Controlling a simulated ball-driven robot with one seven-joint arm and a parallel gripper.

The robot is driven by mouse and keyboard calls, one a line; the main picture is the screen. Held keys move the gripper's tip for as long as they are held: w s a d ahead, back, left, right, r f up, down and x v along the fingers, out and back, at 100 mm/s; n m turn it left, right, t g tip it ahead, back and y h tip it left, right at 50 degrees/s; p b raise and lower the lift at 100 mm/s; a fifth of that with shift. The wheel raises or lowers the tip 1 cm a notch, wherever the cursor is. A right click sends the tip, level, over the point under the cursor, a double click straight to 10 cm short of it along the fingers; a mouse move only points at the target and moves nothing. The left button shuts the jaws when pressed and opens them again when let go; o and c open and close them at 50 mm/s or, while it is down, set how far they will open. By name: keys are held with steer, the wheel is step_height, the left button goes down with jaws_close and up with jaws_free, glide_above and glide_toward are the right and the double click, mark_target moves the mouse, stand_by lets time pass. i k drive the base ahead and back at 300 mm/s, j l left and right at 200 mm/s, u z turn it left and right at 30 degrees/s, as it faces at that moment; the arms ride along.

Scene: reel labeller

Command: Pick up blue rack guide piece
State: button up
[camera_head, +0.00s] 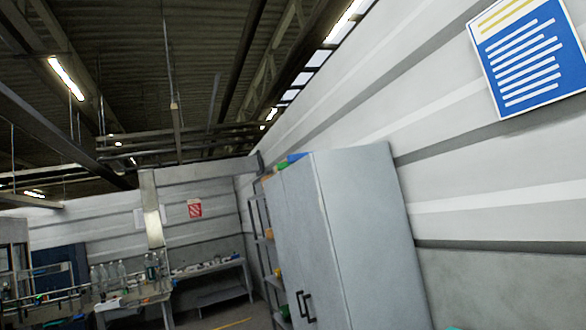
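I cannot make out a blue rack guide piece for certain in this view. A small blue item (297,157) shows at the top of the shelf unit, behind the top edge of the grey cabinet, but it is too small to identify. My gripper is not in the picture.
A tall grey cabinet (362,235) stands at the right wall, with a shelf unit (258,225) beyond it. A bench with bottles (122,270) is at the lower left, and another table (205,270) stands at the back wall. A blue sign (528,55) hangs upper right.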

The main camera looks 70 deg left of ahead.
mark_target(292, 159)
steer(key=j, duration=0.45)
steer(key=i+j+u, duration=0.1)
steer(key=j, duration=0.4)
steer(key=i+j+u, duration=0.1)
steer(key=j, duration=0.35)
steer(key=i+j, duration=0.1)
steer(key=j, duration=0.35)
steer(key=i+j+u, duration=0.1)
steer(key=j, duration=0.35)
steer(key=i+j, duration=0.1)
steer(key=j, duration=0.35)
steer(key=i+j+u, duration=0.15)
steer(key=j, duration=0.3)
steer(key=k, duration=0.05)
